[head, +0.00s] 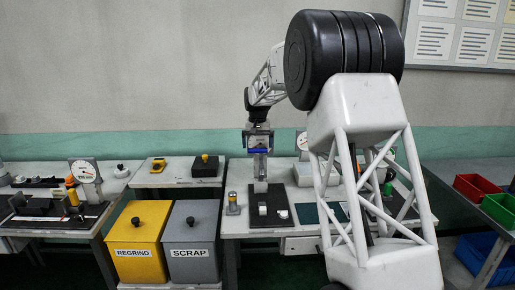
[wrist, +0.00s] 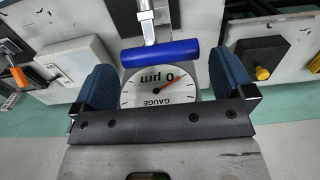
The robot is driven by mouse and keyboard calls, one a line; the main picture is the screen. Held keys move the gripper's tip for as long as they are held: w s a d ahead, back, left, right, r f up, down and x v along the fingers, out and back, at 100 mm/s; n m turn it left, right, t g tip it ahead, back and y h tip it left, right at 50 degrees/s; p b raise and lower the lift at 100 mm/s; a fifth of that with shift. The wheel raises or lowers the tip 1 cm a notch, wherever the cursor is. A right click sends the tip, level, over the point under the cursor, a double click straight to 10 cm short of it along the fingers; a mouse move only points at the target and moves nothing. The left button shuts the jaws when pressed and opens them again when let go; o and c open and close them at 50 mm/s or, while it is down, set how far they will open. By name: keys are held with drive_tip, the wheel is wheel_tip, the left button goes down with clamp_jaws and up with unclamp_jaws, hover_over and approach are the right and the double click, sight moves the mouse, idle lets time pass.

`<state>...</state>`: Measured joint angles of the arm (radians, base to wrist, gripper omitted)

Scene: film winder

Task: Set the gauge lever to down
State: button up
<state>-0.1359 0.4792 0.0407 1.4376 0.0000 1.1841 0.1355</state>
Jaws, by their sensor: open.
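The gauge lever has a blue bar handle (wrist: 160,53) on a silver arm (wrist: 149,20) in the wrist view. Its blue handle (head: 258,151) shows high above the bench in the head view, so the lever looks raised. In the wrist view my gripper (wrist: 159,78) has one blue pad on each side of the dial, with the handle across the gap.
A yellow-topped post (head: 232,203) stands beside the black base plate (head: 270,221). Another gauge stand (head: 85,172) is on the left bench. My arm hides part of the bench's right side.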

drive_tip(key=shift+f, duration=0.95)
drive_tip(key=shift+c, duration=0.2)
drive_tip(key=c, duration=1.1)
drive_tip(key=shift+o, duration=0.2)
